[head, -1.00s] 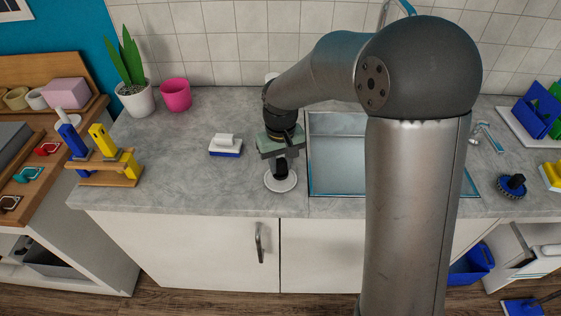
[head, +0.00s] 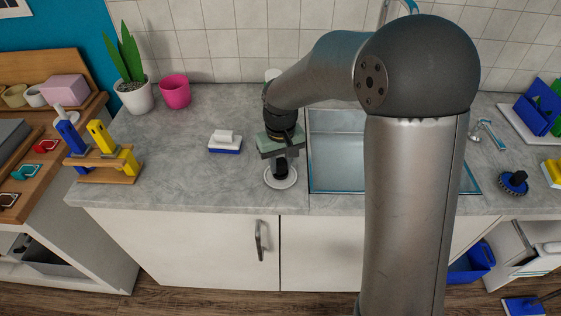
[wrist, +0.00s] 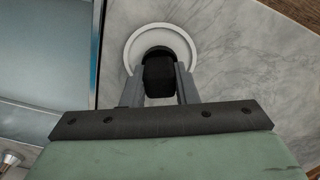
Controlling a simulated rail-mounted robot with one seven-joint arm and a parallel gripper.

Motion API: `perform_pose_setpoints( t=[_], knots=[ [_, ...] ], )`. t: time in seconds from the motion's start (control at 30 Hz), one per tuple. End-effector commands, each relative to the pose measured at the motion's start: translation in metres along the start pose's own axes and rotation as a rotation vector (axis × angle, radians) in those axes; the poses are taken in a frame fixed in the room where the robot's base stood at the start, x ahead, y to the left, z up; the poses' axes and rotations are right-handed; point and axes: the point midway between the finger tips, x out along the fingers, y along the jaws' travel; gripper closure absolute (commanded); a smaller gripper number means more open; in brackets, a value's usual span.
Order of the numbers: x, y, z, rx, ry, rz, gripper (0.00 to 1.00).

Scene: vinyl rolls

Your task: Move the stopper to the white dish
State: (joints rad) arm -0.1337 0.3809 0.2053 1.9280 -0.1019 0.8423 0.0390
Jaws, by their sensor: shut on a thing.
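The stopper (wrist: 159,76) is a small black piece held between the two fingers of my gripper (wrist: 162,84) in the wrist view. In the head view the stopper (head: 281,168) shows dark below my gripper (head: 280,157). The white dish (wrist: 131,58) is a small round plate directly beneath it; the dish also shows in the head view (head: 291,182) on the grey counter. The stopper is over the dish's middle. Whether it touches the dish cannot be told. My gripper is shut on the stopper and points down.
The sink (head: 337,150) lies just right of the dish. A blue-and-white brush (head: 225,142) sits to its left, and a wooden rack (head: 103,166) with blue and yellow tools stands farther left. The counter (head: 190,185) between is clear.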

Motion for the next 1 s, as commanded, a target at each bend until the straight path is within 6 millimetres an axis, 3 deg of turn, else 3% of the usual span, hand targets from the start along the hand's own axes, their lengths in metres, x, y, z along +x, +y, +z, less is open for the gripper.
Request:
perform_pose_setpoints(
  t=[0.4,0.43,0.5,0.7,0.9,1.0],
  knots=[
    [0.003,0.0,-0.0001,0.0,0.0,0.0,0.95],
    [0.003,0.0,-0.0001,0.0,0.0,0.0,0.68],
    [0.003,0.0,0.0,0.0,0.0,0.0,0.48],
    [0.003,0.0,0.0,0.0,0.0,0.0,0.48],
    [0.0031,0.0,0.0,0.0,0.0,0.0,0.0],
    [0.003,0.0,0.0,0.0,0.0,0.0,0.0]
  ],
)
